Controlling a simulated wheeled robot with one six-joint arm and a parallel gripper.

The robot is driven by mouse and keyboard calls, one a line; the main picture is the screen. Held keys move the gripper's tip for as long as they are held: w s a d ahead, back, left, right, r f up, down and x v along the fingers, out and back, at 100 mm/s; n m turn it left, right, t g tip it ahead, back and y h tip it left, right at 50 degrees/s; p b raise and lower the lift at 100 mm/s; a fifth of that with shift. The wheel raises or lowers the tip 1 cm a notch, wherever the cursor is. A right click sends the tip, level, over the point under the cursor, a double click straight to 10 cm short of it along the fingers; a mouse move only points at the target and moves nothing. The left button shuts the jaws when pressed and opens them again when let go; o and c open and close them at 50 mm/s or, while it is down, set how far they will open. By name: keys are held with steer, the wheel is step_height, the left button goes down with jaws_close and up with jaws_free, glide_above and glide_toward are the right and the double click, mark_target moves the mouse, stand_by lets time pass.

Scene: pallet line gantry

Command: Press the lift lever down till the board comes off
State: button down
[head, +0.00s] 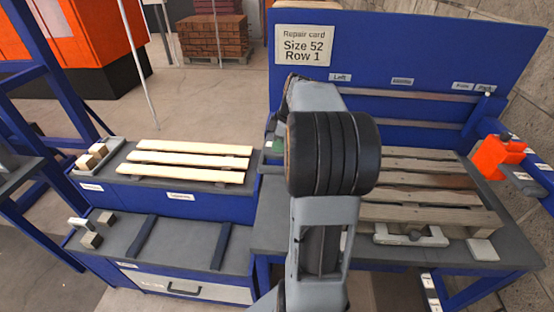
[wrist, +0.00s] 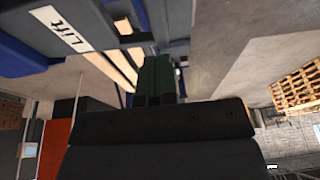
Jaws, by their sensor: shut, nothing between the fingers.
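The worn pallet (head: 420,190) lies on the right workbench, its grey-brown boards partly hidden behind my arm. In the wrist view, a white "Lift" label (wrist: 62,30) sits on a dark grey and blue fixture at upper left. I cannot clearly make out the lift lever in either view. My gripper (wrist: 157,70) shows in the wrist view as dark green fingers, shut and empty, to the right of the label. I cannot tell whether it touches anything. In the head view my arm hides most of the gripper.
Several pale boards (head: 190,160) lie on the left shelf. An orange tool (head: 495,157) sits at the right. A grey clamp-like piece (head: 410,238) is at the pallet's front edge.

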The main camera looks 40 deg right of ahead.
mark_target(274, 168)
steer(key=x, duration=0.4)
steer(key=shift+s+d+p, duration=0.15)
steer(key=shift+s+p, duration=0.1)
steer(key=shift+p, duration=0.05)
steer(key=shift+f, duration=1.1)
steer(key=shift+s, duration=0.1)
